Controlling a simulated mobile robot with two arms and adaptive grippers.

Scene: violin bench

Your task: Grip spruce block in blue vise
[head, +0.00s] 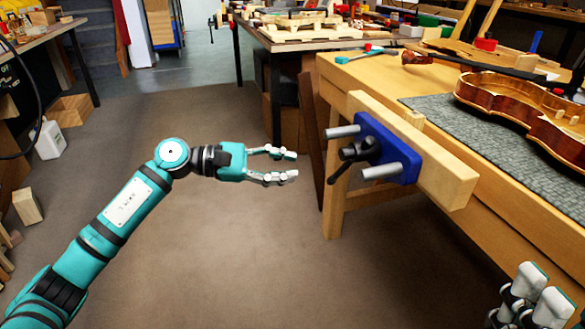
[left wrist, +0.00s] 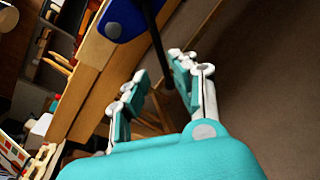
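The blue vise (head: 385,150) is on the bench's left end, with a long pale wooden jaw (head: 446,180), two steel rods and a black handle (head: 346,164). A small pale block (head: 415,118), perhaps the spruce block, shows behind the jaw, partly hidden; I cannot tell if it is clamped. My left gripper (head: 288,165) is open and empty, left of the handle and apart from it. In the left wrist view, the vise (left wrist: 120,18) and its handle (left wrist: 155,38) lie beyond the open fingers (left wrist: 160,66). My right gripper (head: 530,300) is cut off at the lower right.
The workbench (head: 380,75) carries a grey mat (head: 450,112) with a violin body (head: 520,102) on it. A teal-handled tool (head: 362,55) lies near the far edge. Another table (head: 290,40) stands behind.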

